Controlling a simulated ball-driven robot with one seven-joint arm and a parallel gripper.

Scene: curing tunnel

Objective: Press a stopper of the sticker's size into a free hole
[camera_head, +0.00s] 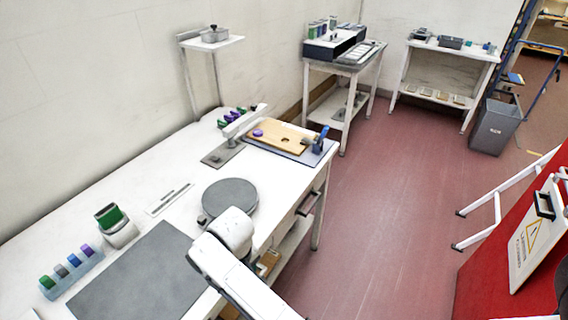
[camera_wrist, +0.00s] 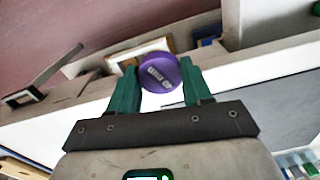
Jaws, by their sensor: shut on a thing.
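My gripper (camera_wrist: 153,80) has green fingers and is shut on a purple round stopper (camera_wrist: 160,73) with a pale printed label, too small to read surely. The gripper and its stopper do not show in the head view, where my white arm covers part of the front of the bench. A wooden board (camera_head: 290,145) lies on a blue-grey mat at the far end of the bench. A purple stopper (camera_head: 257,132) sits at its left part, and a dark spot that looks like a hole shows right of it. I cannot make out a sticker.
Purple and green pieces (camera_head: 240,111) stand behind the board. A blue tool (camera_head: 320,138) stands at its right end. A round grey disc (camera_head: 230,197), a green-faced device (camera_head: 115,222) and a rack of coloured blocks (camera_head: 72,275) are on the bench.

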